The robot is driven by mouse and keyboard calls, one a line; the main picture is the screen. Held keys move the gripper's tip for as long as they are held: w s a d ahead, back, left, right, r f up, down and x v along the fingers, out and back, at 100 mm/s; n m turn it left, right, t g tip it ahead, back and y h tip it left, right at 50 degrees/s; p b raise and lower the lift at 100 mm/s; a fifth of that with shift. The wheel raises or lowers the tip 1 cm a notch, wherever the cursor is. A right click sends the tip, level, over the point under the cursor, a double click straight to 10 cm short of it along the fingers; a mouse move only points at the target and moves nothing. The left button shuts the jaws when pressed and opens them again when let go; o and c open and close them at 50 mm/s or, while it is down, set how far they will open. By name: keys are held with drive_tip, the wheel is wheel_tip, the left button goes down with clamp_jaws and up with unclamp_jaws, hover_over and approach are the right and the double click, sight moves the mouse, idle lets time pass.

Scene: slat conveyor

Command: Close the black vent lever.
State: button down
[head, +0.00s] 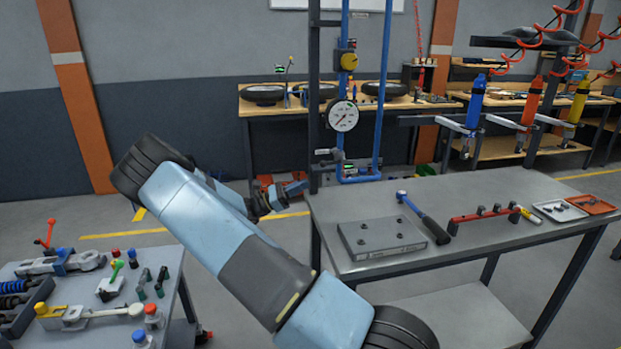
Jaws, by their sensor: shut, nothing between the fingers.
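The blue pipework (380,85) stands upright on a dark post behind the grey table, with a round white gauge (343,115) and a yellow-and-black fitting (348,61) above it. Small valve parts (350,168) sit low on the pipework, below the gauge. I cannot clearly pick out the black vent lever among them, nor tell its position. My gripper (299,187) is shut and empty, left of the dark post and the low valve parts. It looks apart from them, but depth is hard to judge. My arm crosses the middle of the view.
A bench (170,262) with clamps and knobs stands at lower left. Tools hang at upper right. Floor behind my arm is mostly clear.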

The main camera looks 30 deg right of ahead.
drive_tip(key=v, duration=0.7)
drive_tip(key=s+d+r+m+t+y, duration=0.1)
drive_tip(key=s+r+m+y, duration=0.25)
drive_tip(key=s+y, duration=0.3)
drive_tip(key=s+d+r+m+y, duration=0.1)
drive_tip(key=s+r+m+y, duration=0.2)
drive_tip(key=s+r+y, duration=0.4)
drive_tip(key=s+a+r+m+t+y, duration=0.2)
drive_tip(key=s+a+r+t, duration=0.2)
drive_tip(key=s, duration=0.4)
drive_tip(key=s+a+r+m+t+y, duration=0.2)
drive_tip(key=s+a+r+t+y, duration=0.1)
drive_tip(key=s, duration=0.5)
drive_tip(key=s+a+r+m+t+y, duration=0.3)
drive_tip(key=s+a+r+t, duration=0.2)
drive_tip(key=s, duration=0.3)
drive_tip(key=shift+s+a+r, duration=0.2)
drive_tip(key=shift+a+r, duration=0.05)
drive_tip(key=shift+r, duration=0.1)
drive_tip(key=shift+s, duration=0.15)
